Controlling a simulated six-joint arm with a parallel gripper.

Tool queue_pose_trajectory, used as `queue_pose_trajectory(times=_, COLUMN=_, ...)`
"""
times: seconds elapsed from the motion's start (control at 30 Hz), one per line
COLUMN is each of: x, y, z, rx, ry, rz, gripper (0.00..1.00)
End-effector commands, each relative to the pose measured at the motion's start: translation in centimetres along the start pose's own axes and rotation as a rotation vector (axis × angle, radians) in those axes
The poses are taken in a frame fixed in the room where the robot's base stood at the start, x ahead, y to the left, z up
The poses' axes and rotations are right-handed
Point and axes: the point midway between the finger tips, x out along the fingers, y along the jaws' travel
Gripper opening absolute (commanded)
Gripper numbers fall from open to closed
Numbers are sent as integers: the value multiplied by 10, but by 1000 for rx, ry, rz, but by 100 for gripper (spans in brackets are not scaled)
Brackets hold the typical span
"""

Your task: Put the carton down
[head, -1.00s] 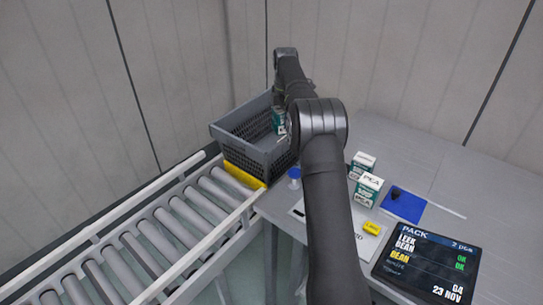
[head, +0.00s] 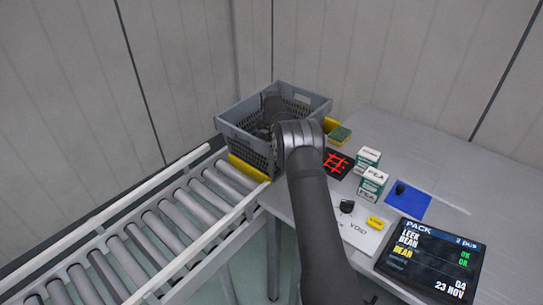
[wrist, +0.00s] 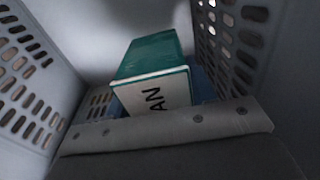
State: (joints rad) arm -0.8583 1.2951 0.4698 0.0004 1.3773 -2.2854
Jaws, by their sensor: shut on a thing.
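The carton (wrist: 152,68) is green with a white end face bearing dark letters that read "AN". It shows in the wrist view, tilted, between the perforated walls of the grey crate (head: 240,143). My gripper (wrist: 165,125) is shut on the carton, down inside the crate; its grey bar covers the carton's lower part. In the head view my arm hides the carton and the gripper's tips. I cannot tell whether the carton touches the crate floor.
The crate's walls (wrist: 35,70) are close on both sides. A roller conveyor (head: 150,235) runs to the front left. On the table are PEA cartons (head: 371,184), a black mat with red marks (head: 338,163), a blue mat (head: 409,204), a yellow tag (head: 375,223) and a screen (head: 431,262).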

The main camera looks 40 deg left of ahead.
Motion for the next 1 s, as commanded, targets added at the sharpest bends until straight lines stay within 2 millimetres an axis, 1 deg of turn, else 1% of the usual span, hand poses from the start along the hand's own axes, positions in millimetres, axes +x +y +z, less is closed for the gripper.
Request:
queue_pose_trajectory(times=0.03, x=7, y=0, z=0, rx=0, ry=0, rz=1, gripper=19)
queue_pose_trajectory(times=0.17, x=18, y=0, z=0, rx=1, ry=-1, rz=1, gripper=19)
queue_pose_trajectory(times=0.33, x=42, y=0, z=0, rx=1, ry=0, rz=0, gripper=19)
queue_pose_trajectory(times=0.4, x=49, y=0, z=0, rx=1, ry=-1, rz=1, gripper=19)
queue_pose_trajectory(times=0.73, x=52, y=0, z=0, rx=1, ry=-1, rz=2, gripper=19)
queue_pose_trajectory(times=0.77, x=52, y=0, z=0, rx=1, ry=0, rz=1, gripper=56)
queue_pose_trajectory(times=0.8, x=51, y=0, z=0, rx=1, ry=0, rz=1, gripper=64)
queue_pose_trajectory(times=0.83, x=51, y=0, z=0, rx=1, ry=0, rz=1, gripper=70)
queue_pose_trajectory(times=0.87, x=51, y=0, z=0, rx=1, ry=0, rz=1, gripper=72)
queue_pose_trajectory(times=1.0, x=51, y=0, z=0, rx=1, ry=0, rz=1, gripper=72)
